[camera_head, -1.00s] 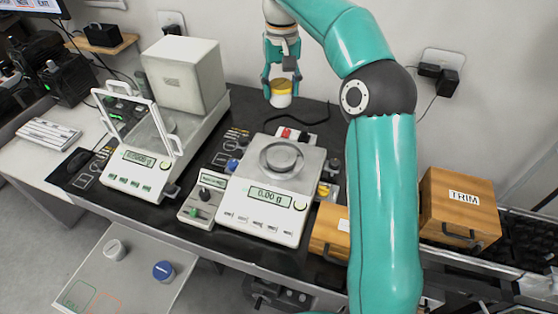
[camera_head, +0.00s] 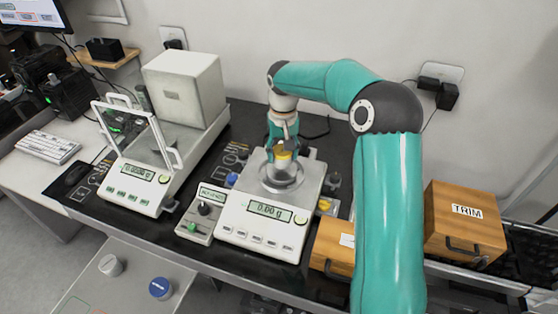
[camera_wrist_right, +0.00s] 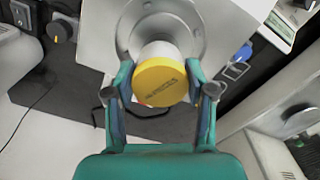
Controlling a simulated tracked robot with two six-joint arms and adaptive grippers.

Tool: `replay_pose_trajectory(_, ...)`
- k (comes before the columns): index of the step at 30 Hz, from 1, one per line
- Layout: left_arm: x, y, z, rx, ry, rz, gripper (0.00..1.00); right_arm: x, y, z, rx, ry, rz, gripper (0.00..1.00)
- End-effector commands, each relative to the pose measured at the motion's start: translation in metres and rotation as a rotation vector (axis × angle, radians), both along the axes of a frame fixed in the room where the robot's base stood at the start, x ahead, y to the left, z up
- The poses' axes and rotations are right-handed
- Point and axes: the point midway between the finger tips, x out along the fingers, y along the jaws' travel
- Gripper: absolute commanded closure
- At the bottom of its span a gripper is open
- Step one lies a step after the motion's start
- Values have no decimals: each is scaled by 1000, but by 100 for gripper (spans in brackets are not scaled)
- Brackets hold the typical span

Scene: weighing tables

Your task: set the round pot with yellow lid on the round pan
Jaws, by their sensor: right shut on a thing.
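The round pot with yellow lid (camera_head: 283,156) is held upright between the fingers of my right gripper (camera_head: 282,150). In the wrist view the yellow lid (camera_wrist_right: 160,83) sits between the two fingers, with the pot's white side just beyond it. The round pan (camera_head: 281,183) is on top of the front balance (camera_head: 262,216), whose display reads 0.00 g. The pot is over the pan's far part in the head view; I cannot tell whether they touch. The pan's ring (camera_wrist_right: 200,25) also shows in the wrist view. My left gripper is not in view.
A second balance (camera_head: 140,190) with a glass shield frame stands at the left. A small control box (camera_head: 202,214) sits between the balances. A wooden box marked TRIM (camera_head: 463,225) is at the right. A lower table holds a blue-topped item (camera_head: 160,288) and a grey one (camera_head: 110,265).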

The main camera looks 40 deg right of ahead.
Motion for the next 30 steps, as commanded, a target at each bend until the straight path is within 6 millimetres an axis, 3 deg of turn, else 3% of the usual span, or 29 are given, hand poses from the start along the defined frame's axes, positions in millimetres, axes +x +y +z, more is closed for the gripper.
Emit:
replay_pose_trajectory(6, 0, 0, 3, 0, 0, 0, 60, 0, 0, -26, 1, 1, 1, 84)
replay_pose_trajectory(17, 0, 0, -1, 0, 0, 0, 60, 1, 0, -30, 0, 0, 2, 84)
replay_pose_trajectory(18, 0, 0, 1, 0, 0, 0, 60, 0, 0, -29, 0, 0, 2, 39)
replay_pose_trajectory(21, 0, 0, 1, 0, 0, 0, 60, 1, 1, -29, 1, 1, 2, 23)
replay_pose_trajectory(30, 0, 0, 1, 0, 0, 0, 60, 1, 1, -29, 1, 1, 2, 21)
